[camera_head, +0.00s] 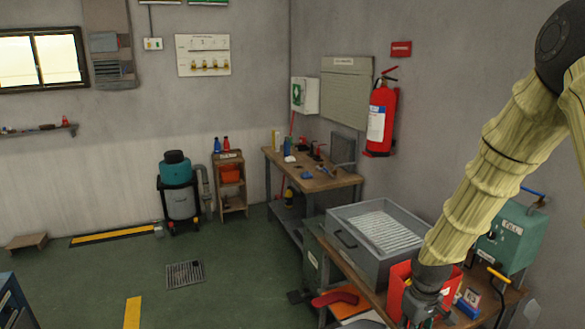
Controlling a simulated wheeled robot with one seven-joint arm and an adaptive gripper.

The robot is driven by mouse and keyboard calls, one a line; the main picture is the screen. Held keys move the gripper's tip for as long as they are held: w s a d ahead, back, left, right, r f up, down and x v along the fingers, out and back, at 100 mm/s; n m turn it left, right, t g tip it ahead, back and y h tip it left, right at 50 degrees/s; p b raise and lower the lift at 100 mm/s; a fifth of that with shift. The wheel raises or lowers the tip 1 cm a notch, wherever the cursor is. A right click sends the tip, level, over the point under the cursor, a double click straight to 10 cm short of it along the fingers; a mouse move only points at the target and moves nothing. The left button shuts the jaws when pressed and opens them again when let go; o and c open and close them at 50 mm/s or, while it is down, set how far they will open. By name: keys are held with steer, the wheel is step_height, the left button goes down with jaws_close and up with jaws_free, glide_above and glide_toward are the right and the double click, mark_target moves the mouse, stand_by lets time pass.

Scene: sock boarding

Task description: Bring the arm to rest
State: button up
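My arm (505,140) comes in from the upper right and reaches down to the lower right of the head view. My gripper (420,312) is at the bottom edge, in front of a red bin (399,283) on the workbench. The fingers are small and partly cut off by the frame edge, so their opening and any contact with the bin cannot be told. No sock can be made out in this view.
A grey tub (372,262) with a ribbed inside stands on the bench left of my arm. A green case (515,236) and a yellow-handled tool (499,275) are to the right. A second workbench (343,179) stands behind. The green floor (100,262) at left is mostly open.

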steer(key=s+a+f+m, duration=0.1)
steer(key=s+a+f, duration=0.15)
steer(key=f, duration=0.25)
steer(key=s+a+f, duration=0.1)
steer(key=s+f, duration=0.3)
steer(key=f, duration=0.2)
steer(key=s+a+f+m, duration=0.1)
steer(key=s+a+f, duration=0.1)
steer(key=s+f, duration=0.6)
steer(key=s+a+f+m, duration=0.2)
steer(key=s+f, duration=0.6)
steer(key=s, duration=0.9)
steer(key=shift+s+f+b, duration=0.15)
steer(key=shift+s+b, duration=0.15)
steer(key=shift+b, duration=0.1)
steer(key=shift+a, duration=0.1)
